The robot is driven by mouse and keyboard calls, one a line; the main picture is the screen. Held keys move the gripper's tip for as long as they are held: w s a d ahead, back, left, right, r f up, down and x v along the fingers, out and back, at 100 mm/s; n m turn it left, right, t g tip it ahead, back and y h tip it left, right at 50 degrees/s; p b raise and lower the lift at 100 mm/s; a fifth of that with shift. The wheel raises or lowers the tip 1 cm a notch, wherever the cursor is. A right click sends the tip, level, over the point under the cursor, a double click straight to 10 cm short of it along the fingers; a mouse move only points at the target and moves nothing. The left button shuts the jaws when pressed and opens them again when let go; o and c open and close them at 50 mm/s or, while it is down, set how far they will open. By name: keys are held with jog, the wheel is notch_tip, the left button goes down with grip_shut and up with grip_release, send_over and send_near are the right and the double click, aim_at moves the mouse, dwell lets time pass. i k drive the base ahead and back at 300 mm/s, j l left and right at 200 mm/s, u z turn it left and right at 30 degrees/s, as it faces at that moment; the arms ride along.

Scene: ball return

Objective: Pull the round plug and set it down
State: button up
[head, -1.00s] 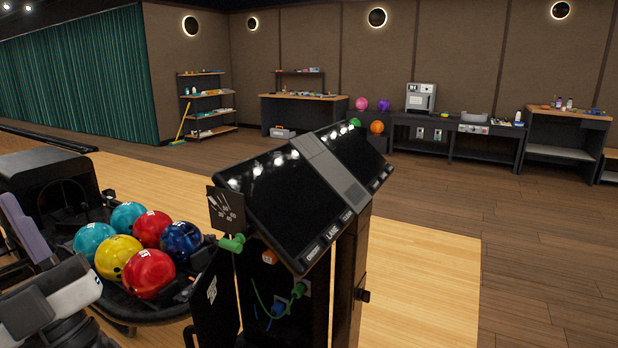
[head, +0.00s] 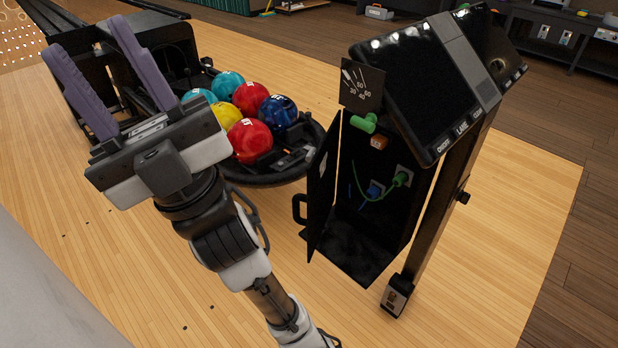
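A green plug (head: 402,177), round-looking, sits in a grey socket plate on the inside wall of the open black cabinet (head: 368,255). A green cable hangs from it. A blue plug (head: 376,190) with a blue cable is just left of and below it; its shape is too small to tell surely. My gripper (head: 88,38) is at the upper left, its two purple fingers wide apart with nothing between them. It is well left of the cabinet and points away from it.
The cabinet door (head: 320,190) stands open on the left. A green handle (head: 364,122) and an orange switch (head: 379,142) are above the plugs. A slanted screen console (head: 425,85) overhangs the cabinet. The ball tray (head: 300,165) holds several balls. Wooden floor in front is clear.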

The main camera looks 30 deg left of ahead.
aim_at(400, 179)
jog(key=k+j, duration=0.1)
jog(key=j, duration=1.4)
jog(key=u, duration=0.05)
